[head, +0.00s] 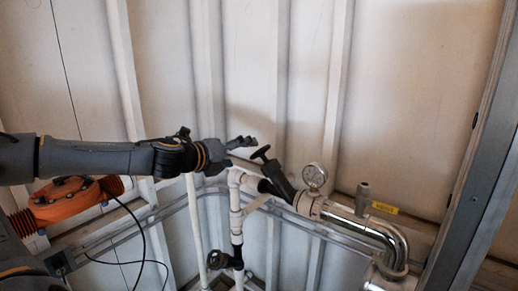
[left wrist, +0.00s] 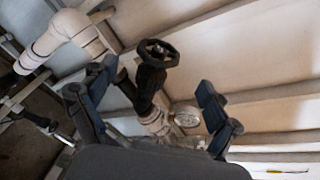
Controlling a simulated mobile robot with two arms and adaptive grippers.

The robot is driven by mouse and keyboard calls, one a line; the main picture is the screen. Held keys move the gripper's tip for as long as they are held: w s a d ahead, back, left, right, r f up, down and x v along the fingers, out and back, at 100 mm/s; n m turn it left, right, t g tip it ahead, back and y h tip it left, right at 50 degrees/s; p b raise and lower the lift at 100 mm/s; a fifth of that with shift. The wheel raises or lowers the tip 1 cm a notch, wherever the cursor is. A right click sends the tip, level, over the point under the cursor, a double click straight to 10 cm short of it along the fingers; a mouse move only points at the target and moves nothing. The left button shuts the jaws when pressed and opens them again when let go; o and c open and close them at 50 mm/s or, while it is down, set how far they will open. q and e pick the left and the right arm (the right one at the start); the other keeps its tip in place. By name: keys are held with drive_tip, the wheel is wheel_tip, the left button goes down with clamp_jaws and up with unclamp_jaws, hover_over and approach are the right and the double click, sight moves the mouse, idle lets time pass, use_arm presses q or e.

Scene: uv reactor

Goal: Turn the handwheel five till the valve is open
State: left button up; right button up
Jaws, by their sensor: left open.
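A black handwheel (head: 261,153) sits on top of a dark angled valve body (head: 279,183) in the white pipework. In the left wrist view the handwheel (left wrist: 158,53) shows as a spoked ring, with the valve stem below it. My left gripper (head: 236,154) is just left of the handwheel in the head view. Its fingers are spread apart and hold nothing. In the left wrist view the open left gripper (left wrist: 152,88) has one finger on each side of the valve, apart from the wheel. No number shows on the wheel. My right gripper is not in view.
A pressure gauge (head: 314,176) stands right of the valve, before a curved metal pipe (head: 387,238). White pipe (head: 236,205) drops below the gripper to another dark valve (head: 225,261). An orange unit (head: 65,201) is at left. A ribbed wall (head: 245,60) stands behind.

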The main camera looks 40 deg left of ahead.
sight(259, 152)
use_arm(q)
drive_tip(key=p+x, duration=0.3)
drive_tip(key=x, duration=0.2)
drive_tip(key=shift+w, duration=0.4)
drive_tip(key=p+x, duration=0.2)
drive_tip(key=p, duration=0.1)
drive_tip(key=shift+w+a+p, duration=0.2)
drive_tip(key=shift+w+p, duration=0.05)
drive_tip(key=shift+p, duration=0.1)
drive_tip(key=shift+w+d+f, duration=0.1)
drive_tip(key=shift+w+f, duration=0.15)
drive_tip(key=shift+f, duration=0.05)
